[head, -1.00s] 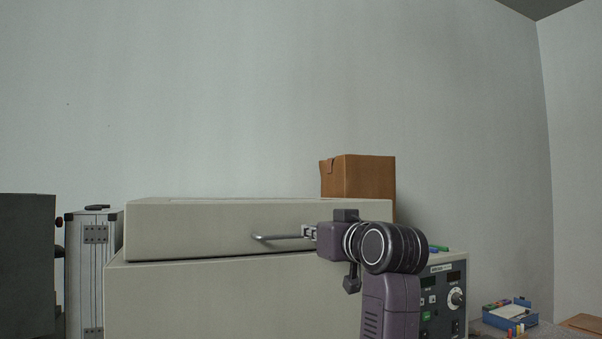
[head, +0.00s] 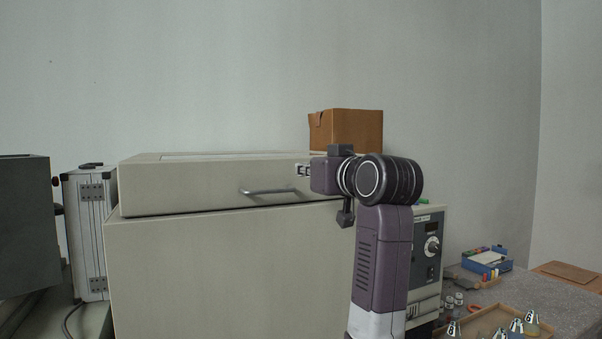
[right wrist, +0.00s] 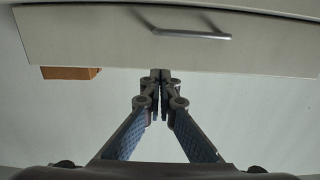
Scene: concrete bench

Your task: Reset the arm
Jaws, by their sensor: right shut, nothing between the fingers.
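My right gripper (head: 302,169) is in front of the lid of a large beige box-shaped machine (head: 230,265), just above and to the right of the lid's grey bar handle (head: 268,191). Its fingers are shut with nothing between them. In the right wrist view the shut fingertips (right wrist: 160,76) are apart from the handle (right wrist: 190,33). The lid (head: 200,185) lies down on the machine body. My right forearm hides part of the machine's right side. My left gripper is not in view.
A brown carton (head: 355,130) stands behind the lid. A control panel (head: 430,245) is at the right. A silver case (head: 90,235) and dark box (head: 25,215) stand left. A blue tray (head: 487,262) and wooden tray with metal pieces (head: 490,318) lie on the right bench.

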